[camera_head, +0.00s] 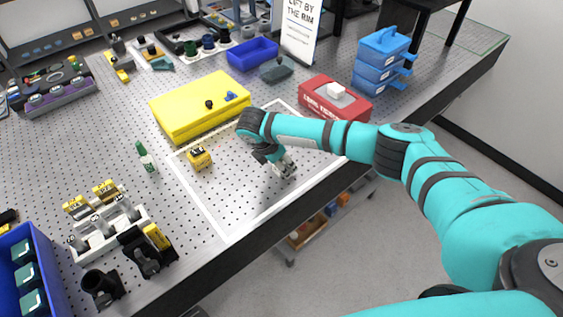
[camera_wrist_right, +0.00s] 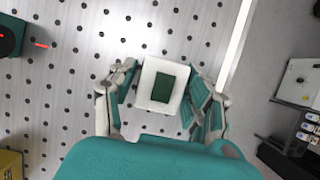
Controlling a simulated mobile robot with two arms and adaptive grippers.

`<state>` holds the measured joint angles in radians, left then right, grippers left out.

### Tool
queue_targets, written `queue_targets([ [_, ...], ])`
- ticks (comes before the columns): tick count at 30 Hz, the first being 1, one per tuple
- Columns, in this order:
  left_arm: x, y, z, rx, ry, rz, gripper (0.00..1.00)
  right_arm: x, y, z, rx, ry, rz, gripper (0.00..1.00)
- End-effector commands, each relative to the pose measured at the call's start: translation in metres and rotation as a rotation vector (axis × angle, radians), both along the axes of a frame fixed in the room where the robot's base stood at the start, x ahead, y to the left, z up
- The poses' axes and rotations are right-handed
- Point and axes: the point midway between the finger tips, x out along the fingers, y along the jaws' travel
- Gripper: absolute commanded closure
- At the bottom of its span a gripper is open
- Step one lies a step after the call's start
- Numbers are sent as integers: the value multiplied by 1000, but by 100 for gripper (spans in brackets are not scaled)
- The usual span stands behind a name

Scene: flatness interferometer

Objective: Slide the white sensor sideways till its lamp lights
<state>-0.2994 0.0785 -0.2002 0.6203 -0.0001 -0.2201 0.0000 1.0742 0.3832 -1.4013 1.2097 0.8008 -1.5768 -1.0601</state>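The white sensor (camera_wrist_right: 143,90), a white block with a dark green rectangle on its face, sits between the fingers of my right gripper (camera_wrist_right: 162,92) in the right wrist view. The finger pads lie close along both its sides and appear to touch it. In the head view my right gripper (camera_head: 285,168) is low over the white-outlined area of the pegboard table, and the sensor is hard to make out there. I see no clearly lit lamp on the sensor. My left gripper is not in view.
In the wrist view a dark teal device (camera_wrist_right: 9,36) with red glints stands at upper left. A small yellow block (camera_head: 198,158) stands left of my right gripper. A yellow case (camera_head: 190,112) and a red box (camera_head: 318,98) stand behind. The table's front edge is close.

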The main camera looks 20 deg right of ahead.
Motion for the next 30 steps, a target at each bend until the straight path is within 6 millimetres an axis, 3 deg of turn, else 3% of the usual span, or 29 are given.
queue_targets([
  [3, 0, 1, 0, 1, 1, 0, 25, 0, 0, 0, 0, 0, 0, 35],
  [14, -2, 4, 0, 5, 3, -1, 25, 0, 4, 8, 3, -2, 2, 35],
  [30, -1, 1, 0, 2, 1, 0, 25, -13, 39, 100, 2, -2, 1, 35],
])
